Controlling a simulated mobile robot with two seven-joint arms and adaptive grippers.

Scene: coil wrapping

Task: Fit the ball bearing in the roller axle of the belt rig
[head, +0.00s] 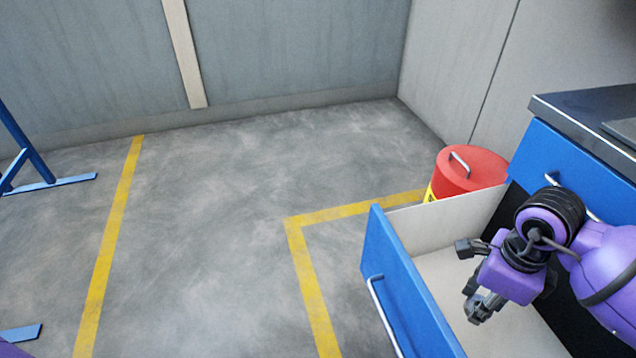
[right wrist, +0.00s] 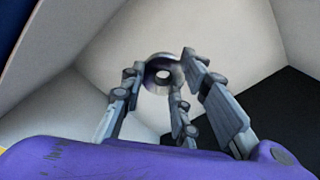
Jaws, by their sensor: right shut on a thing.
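My right gripper (head: 473,277) is over the open drawer at the right of the head view, with its fingers pointing down and left. In the right wrist view my right gripper (right wrist: 162,70) is shut on the ball bearing (right wrist: 159,76), a small grey metal ring with a hole through its middle. The bearing sits between the fingertips, in front of the pale drawer interior. I cannot make out the bearing clearly in the head view. The belt rig's roller axle is not recognisable in either view. My left gripper is not in view.
The blue drawer (head: 398,270) stands open from a blue cabinet with a dark top (head: 580,110). A red drum (head: 470,170) with a handle stands behind it. Blue stand legs (head: 45,186) are at the left. The grey floor (head: 210,230) with yellow lines is clear between.

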